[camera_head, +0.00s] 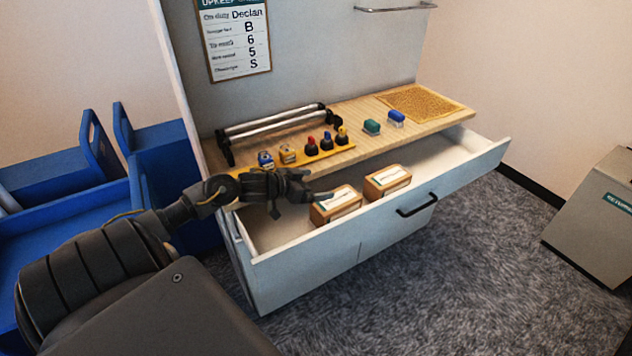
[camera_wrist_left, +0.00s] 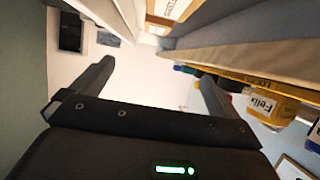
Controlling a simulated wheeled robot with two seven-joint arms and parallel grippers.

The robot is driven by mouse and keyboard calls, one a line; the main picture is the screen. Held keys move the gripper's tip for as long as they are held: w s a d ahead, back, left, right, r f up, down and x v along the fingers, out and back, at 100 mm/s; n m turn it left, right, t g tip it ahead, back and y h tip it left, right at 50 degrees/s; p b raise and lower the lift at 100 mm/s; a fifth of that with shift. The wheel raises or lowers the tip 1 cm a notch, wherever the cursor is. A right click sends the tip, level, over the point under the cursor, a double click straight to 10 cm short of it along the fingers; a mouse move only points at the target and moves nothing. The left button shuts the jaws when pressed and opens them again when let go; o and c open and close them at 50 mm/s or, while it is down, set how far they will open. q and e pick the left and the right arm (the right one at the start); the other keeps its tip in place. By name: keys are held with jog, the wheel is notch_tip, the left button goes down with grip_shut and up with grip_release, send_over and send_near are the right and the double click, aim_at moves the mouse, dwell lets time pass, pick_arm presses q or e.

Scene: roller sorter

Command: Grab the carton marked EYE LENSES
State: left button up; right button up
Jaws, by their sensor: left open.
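Two small brown cartons with white labels lie in the open drawer: a nearer-left carton (camera_head: 336,204) and a carton to its right (camera_head: 387,180). Their lettering is too small to read, so I cannot tell which is marked EYE LENSES. My left gripper (camera_head: 299,201) is open and empty, over the drawer just left of the nearer-left carton. In the left wrist view its two fingers (camera_wrist_left: 156,75) are spread with nothing between them. My right gripper is not in view.
The drawer (camera_head: 462,168) is pulled out below a wooden worktop (camera_head: 345,156). On the worktop are a roller frame (camera_head: 275,121), a yellow strip with several small items (camera_head: 318,153), and green and blue blocks. Blue bins (camera_head: 60,206) stand left; a grey box (camera_head: 597,220) stands right.

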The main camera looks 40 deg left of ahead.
pick_arm(q)
send_near(336, 198)
jog(key=shift+x, duration=3.9)
jog(key=shift+s+d+f, duration=0.1)
jog(key=shift+s, duration=0.05)
jog(key=shift+c, duration=0.4)
jog(key=c, duration=1.4)
jog(key=shift+c, duration=1.1)
